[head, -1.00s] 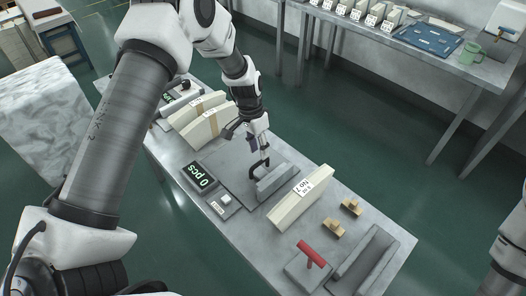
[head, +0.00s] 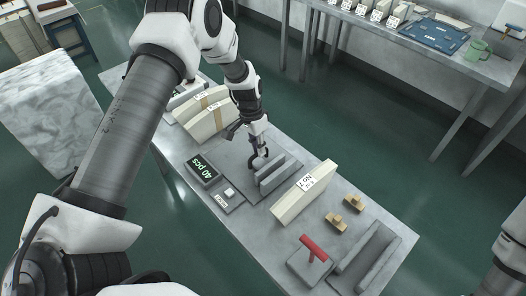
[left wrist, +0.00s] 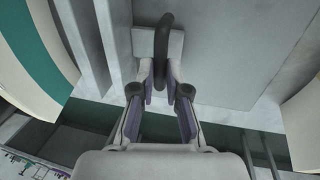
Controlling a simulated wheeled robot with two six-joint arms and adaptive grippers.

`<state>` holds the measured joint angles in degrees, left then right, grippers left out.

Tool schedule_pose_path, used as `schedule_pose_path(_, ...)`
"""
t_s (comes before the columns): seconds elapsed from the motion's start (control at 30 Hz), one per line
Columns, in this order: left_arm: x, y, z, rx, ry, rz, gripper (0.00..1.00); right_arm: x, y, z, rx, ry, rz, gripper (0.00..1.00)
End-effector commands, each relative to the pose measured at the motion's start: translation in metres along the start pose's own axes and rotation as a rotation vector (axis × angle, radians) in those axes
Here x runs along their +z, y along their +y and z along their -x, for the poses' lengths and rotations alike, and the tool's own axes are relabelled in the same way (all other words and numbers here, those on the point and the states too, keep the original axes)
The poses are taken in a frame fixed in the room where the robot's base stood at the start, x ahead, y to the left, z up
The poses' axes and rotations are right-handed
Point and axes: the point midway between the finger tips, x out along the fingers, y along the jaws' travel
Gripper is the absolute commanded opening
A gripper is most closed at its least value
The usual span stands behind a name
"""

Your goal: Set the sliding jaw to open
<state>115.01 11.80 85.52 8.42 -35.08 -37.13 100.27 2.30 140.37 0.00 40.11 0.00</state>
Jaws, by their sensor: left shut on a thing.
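The sliding jaw (head: 265,172) is an upright grey plate on a flat grey base (head: 228,162), with a curved black handle (head: 256,160). A second grey plate (head: 283,176) stands parallel to it, with a narrow gap between them. In the left wrist view, the sliding jaw (left wrist: 117,45) and the other plate (left wrist: 84,45) stand left of the black handle (left wrist: 162,40). My left gripper (head: 262,149) comes down from above. Its fingers (left wrist: 160,88) are shut on the handle, which partly hides behind them. My right gripper is out of view.
A display (head: 202,168) reading "40 pcs" stands left of the base. A cream stack (head: 303,195) labelled "No 7", wooden pieces (head: 353,202), a red-handled tool (head: 314,249) and a grey channel (head: 367,257) lie to the right. Cream stacks (head: 205,115) stand behind the display.

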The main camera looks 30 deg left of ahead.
Motion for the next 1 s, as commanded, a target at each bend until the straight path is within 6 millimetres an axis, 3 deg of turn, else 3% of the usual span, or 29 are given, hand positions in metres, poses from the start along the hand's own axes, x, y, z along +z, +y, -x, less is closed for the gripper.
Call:
schedule_pose_path(0.1, 0.000, -0.028, 0.002, -0.001, 0.004, 0.003, 0.00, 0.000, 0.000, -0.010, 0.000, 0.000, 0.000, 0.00)
schedule_pose_path(0.23, 0.000, -0.047, 0.007, -0.002, 0.004, 0.002, 0.00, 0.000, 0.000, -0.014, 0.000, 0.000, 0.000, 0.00)
schedule_pose_path(0.57, 0.000, -0.051, 0.010, -0.004, 0.002, 0.000, 0.00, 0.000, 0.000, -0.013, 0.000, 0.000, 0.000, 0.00)
schedule_pose_path(0.6, 0.000, -0.051, 0.010, -0.004, 0.003, 0.000, 0.28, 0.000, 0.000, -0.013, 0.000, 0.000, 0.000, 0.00)
schedule_pose_path(0.63, 0.000, -0.051, 0.010, -0.004, 0.003, 0.001, 0.39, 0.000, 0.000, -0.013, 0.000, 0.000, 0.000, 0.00)
schedule_pose_path(1.0, 0.000, -0.050, 0.015, -0.002, 0.003, 0.001, 0.39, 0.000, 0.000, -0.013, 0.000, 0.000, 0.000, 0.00)
